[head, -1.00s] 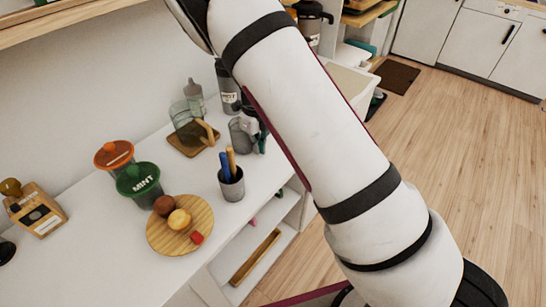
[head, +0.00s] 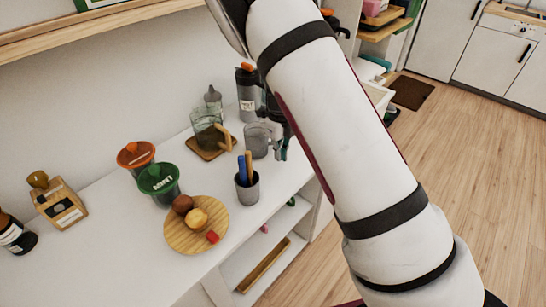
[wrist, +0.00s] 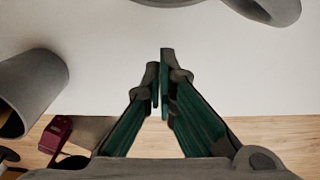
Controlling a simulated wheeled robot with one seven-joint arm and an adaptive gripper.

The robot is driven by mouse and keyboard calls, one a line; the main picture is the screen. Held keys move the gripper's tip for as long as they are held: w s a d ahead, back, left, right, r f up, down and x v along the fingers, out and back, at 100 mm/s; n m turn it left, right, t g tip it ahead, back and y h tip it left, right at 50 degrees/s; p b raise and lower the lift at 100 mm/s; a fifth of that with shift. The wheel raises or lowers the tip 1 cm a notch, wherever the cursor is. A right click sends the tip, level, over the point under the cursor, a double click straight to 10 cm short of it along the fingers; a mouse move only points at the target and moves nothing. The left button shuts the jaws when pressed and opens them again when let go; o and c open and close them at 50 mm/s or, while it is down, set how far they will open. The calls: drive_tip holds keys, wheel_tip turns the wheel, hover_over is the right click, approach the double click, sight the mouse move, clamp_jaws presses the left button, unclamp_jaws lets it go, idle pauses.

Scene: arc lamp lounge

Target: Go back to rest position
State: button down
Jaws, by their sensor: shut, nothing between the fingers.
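My gripper (wrist: 160,85) is shut and empty in the wrist view, its two green-lined fingers meeting at the tips above the white counter top. In the head view, it is mostly hidden behind my white arm, and only a dark and green part of it (head: 284,148) shows by the counter's right end. It is close to a clear glass mug (head: 257,140); I cannot tell if they touch.
Wooden floor (head: 480,190) lies open at right.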

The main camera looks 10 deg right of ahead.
wheel_tip(320, 180, up, 8)
idle(0.4)
drive_tip(key=s+d+r+n+t+y, duration=0.1)
drive_tip(key=s+d+r+n+y, duration=0.1)
drive_tip(key=s+r+n, duration=1.35)
drive_tip(key=s+d+r+n+t+h, duration=0.1)
drive_tip(key=s+r+n, duration=0.1)
drive_tip(key=s+n, duration=0.4)
drive_tip(key=s+d+r+n+t+h, duration=0.1)
drive_tip(key=s+r+n+t, duration=0.1)
drive_tip(key=s+n, duration=0.5)
drive_tip(key=shift+s+d+r+p, duration=0.4)
drive_tip(key=shift+s+r, duration=0.4)
drive_tip(key=shift+s, duration=2.25)
